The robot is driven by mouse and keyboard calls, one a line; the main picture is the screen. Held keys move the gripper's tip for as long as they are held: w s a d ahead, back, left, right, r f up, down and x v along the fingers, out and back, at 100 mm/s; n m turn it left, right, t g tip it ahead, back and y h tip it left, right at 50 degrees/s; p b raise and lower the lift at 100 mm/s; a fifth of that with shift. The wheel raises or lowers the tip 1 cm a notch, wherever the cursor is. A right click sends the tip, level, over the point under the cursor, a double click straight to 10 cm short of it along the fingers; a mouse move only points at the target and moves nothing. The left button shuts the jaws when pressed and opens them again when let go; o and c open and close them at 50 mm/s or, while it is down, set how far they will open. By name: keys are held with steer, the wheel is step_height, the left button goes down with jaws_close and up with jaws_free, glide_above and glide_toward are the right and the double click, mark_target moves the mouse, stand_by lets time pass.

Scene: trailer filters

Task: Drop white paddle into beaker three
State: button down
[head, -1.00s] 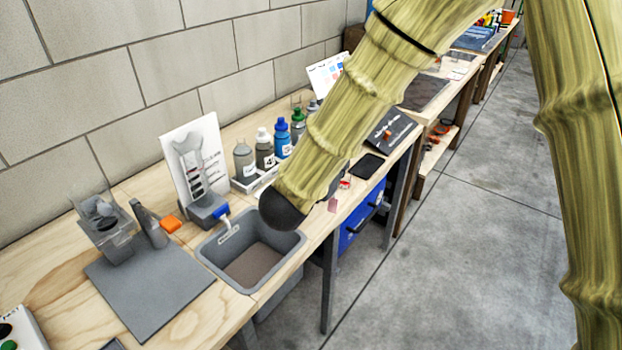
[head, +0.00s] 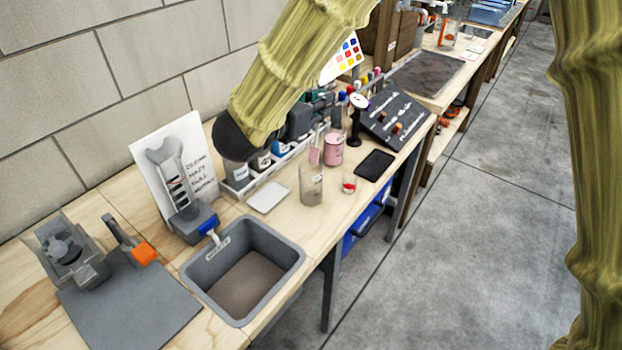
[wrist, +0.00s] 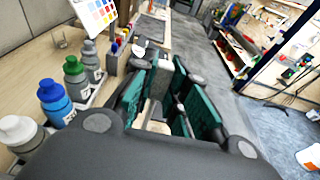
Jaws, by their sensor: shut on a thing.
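My gripper (wrist: 168,85) shows in the wrist view with dark fingers and green pads, shut on a pale piece (wrist: 156,108) partly hidden between them. In the head view my gripper (head: 315,122) is partly hidden by my arm. A flat pinkish-white paddle (head: 314,153) hangs below it, just above and behind a clear beaker (head: 311,188); I cannot tell whether it is over the opening. A pink container (head: 333,149) stands right behind the beaker. A small cup with red contents (head: 349,184) stands to its right. No beaker number is readable.
Capped bottles stand in a white rack (head: 240,187), partly behind my arm. A white flat dish (head: 268,197), a black pad (head: 375,166) and a dark sloped panel (head: 398,118) lie nearby. A grey sink (head: 243,270) is in front left. Bench edge is at right.

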mark_target(317, 128)
steer(key=shift+s+f, duration=0.15)
steer(key=shift+f, duration=0.3)
steer(key=shift+f+b, duration=0.55)
steer(key=shift+f, duration=1.9)
steer(key=c, duration=1.3)
jaws_free()
steer(key=shift+c, duration=0.2)
steer(key=shift+a, duration=0.1)
steer(key=v, duration=1.1)
steer(key=shift+s+a, duration=0.2)
steer(key=shift+s, duration=0.15)
steer(key=shift+r, duration=0.1)
